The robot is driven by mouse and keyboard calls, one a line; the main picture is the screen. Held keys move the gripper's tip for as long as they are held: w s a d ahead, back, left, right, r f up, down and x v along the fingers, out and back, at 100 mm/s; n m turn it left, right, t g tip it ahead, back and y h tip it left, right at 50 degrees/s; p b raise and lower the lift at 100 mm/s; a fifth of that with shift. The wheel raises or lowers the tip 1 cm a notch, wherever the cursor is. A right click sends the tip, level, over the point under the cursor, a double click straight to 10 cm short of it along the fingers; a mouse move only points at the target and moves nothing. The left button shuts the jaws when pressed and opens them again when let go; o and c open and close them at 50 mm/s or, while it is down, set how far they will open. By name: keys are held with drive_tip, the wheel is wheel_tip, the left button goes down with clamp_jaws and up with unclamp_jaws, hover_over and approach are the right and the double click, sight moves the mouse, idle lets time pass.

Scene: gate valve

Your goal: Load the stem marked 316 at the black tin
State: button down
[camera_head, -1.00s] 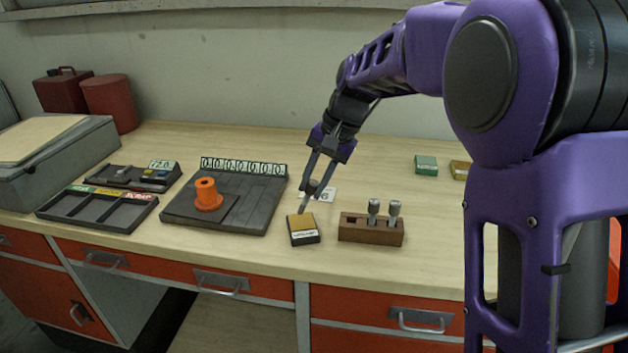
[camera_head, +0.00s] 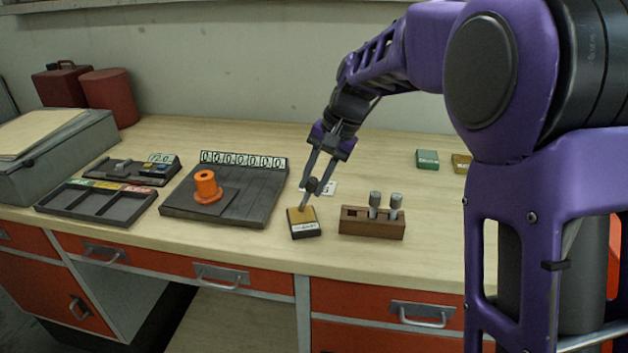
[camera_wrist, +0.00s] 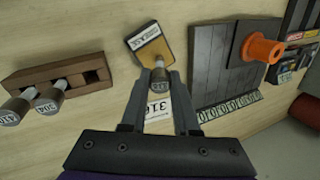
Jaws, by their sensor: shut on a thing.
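My gripper (camera_head: 311,186) is shut on a grey stem with a dark round head (camera_wrist: 160,84); the mark on the head is too blurred to read surely. The stem points down, slightly tilted, its pale lower tip at the top of the black tin (camera_head: 305,232). I cannot tell whether the tip touches the tin or is in it. The tin has an ochre top and a white label, and also shows in the wrist view (camera_wrist: 146,40). A white card marked 316 (camera_wrist: 158,108) lies on the table behind the tin, partly hidden by my fingers.
A wooden rack (camera_head: 371,227) right of the tin holds two stems and has one empty hole. A dark slatted board with an orange flanged part (camera_head: 207,189) stands left. A green tin (camera_head: 427,160) and a yellow tin (camera_head: 462,164) stand at the back right.

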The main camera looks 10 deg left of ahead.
drive_tip(key=shift+f, duration=0.6)
idle(1.4)
wheel_tip(320, 180, up, 5)
drive_tip(key=p, duration=0.4)
drive_tip(key=shift+r, duration=0.1)
drive_tip(key=shift+r+p, duration=0.5)
drive_tip(key=shift+r, duration=0.5)
